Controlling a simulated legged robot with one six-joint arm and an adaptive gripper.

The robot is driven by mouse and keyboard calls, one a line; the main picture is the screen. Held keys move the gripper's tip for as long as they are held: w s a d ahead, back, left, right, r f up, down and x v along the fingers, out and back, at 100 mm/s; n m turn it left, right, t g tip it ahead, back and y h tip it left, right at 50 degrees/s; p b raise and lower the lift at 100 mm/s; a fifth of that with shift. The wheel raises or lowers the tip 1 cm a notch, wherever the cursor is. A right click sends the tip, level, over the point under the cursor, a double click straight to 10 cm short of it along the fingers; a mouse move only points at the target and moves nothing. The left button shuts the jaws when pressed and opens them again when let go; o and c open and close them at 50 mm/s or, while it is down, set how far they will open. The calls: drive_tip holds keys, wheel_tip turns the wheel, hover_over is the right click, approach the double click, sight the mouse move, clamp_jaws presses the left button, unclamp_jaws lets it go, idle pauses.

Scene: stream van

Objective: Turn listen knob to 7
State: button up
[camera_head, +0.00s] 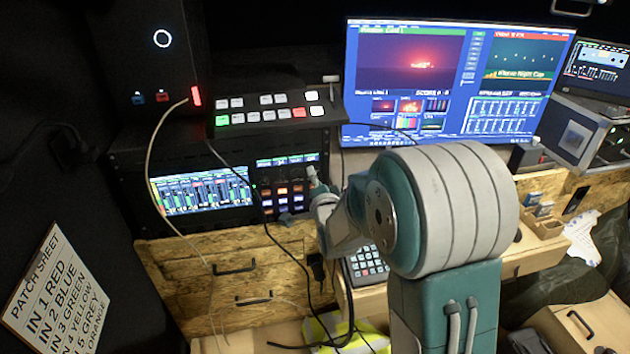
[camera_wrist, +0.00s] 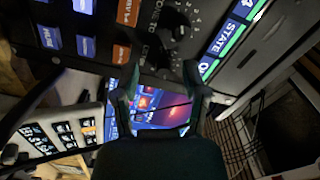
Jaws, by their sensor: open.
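In the wrist view a dark knob (camera_wrist: 178,30) with small scale marks beside it sits on the black panel beyond my fingers. It seems to be the listen knob, but its label and pointer setting are too dark and small to read. My gripper (camera_wrist: 163,70) is open, with its two dark fingers apart and nothing seen between them. The fingers look short of the knob, and I cannot tell the exact gap. In the head view my gripper (camera_head: 314,178) is at the right edge of the button panel (camera_head: 262,203), and the knob cannot be made out there.
Lit blue and orange buttons (camera_wrist: 124,12) stand beside the knob. A meter screen (camera_head: 203,192) is left of the panel, and a switcher (camera_head: 266,112) sits above. Large monitor (camera_head: 452,80) stands behind my arm. Loose cables (camera_head: 155,150) hang in front of the rack.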

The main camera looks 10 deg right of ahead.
drive_tip(key=shift+s, duration=0.1)
drive_tip(key=s, duration=0.7)
drive_tip(key=shift+s, duration=0.15)
drive_tip(key=shift+c, duration=1.4)
drive_tip(key=w+n, duration=0.8)
drive_tip(key=n, duration=0.8)
drive_tip(key=shift+r, duration=0.15)
drive_tip(key=shift+d, duration=0.1)
clamp_jaws()
